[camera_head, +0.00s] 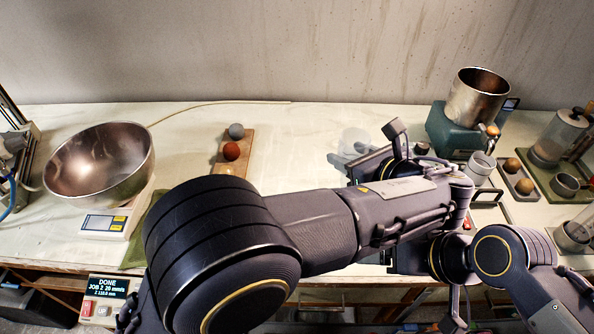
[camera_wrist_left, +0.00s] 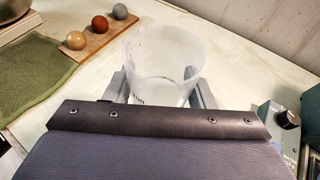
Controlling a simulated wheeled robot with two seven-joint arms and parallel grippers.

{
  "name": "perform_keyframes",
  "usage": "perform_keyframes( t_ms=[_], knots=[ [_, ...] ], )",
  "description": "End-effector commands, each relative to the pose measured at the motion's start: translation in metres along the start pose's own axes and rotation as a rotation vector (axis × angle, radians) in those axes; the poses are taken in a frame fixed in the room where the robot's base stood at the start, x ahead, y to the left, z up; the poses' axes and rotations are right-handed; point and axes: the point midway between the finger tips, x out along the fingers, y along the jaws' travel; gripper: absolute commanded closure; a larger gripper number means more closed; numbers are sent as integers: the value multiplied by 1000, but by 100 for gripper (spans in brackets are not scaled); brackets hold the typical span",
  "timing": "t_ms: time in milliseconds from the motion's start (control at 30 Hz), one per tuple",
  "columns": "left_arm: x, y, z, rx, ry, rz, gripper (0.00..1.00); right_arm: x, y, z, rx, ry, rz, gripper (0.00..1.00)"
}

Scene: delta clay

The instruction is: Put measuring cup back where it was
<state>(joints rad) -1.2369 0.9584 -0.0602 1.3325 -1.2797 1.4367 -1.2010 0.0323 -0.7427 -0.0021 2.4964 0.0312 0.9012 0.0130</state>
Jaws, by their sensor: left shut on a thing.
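The measuring cup (camera_head: 355,141) is clear and translucent, and stands about upright near the back middle of the table in the head view. In the left wrist view the cup (camera_wrist_left: 160,58) sits between the two fingers of my left gripper (camera_wrist_left: 163,88), which is shut on it. In the head view my left gripper (camera_head: 358,161) is partly hidden by its own wrist. I cannot tell whether the cup's base touches the table. My right arm shows at the lower right, but its fingers cannot be made out.
A wooden board (camera_head: 220,164) with balls lies left of the cup. A metal bowl (camera_head: 100,163) rests on a scale (camera_head: 103,224) at far left. A teal machine with a metal pot (camera_head: 478,98) stands right. Further right are trays and a lidded jar (camera_head: 560,136).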

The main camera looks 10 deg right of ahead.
Motion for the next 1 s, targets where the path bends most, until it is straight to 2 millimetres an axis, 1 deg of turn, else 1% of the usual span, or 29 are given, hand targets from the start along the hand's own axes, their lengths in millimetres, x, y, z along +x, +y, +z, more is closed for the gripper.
perform_keyframes(
  t_ms=[67, 367, 400, 500, 600, 700, 867, 967, 1000],
  knots=[
    [14, 5, 0, 1, 0, 6, 74, -1, 0, 0, 0, 0, 0, 24],
    [88, 25, -2, 1, 1, 7, 74, -6, -3, -3, 0, 0, 0, 24],
    [97, 27, -5, 2, 2, 7, 74, -6, -3, -3, 0, 0, 0, 24],
    [118, 31, -19, 5, 2, 6, 74, -6, -3, -3, 0, 0, 0, 24],
    [133, 34, -27, 2, 1, 4, 74, -7, -3, -4, 0, 0, 0, 24],
    [142, 35, -32, 1, 0, 3, 74, -8, -4, -4, 0, 0, 0, 24],
    [150, 37, -36, 1, 0, 2, 74, -8, -4, -4, 0, 0, 0, 24],
    [159, 39, -41, 3, 1, 4, 74, -9, -4, -4, 0, 0, 0, 24],
    [161, 39, -48, 4, 1, 3, 74, -8, -4, -4, 0, 0, 0, 24]
  ],
)
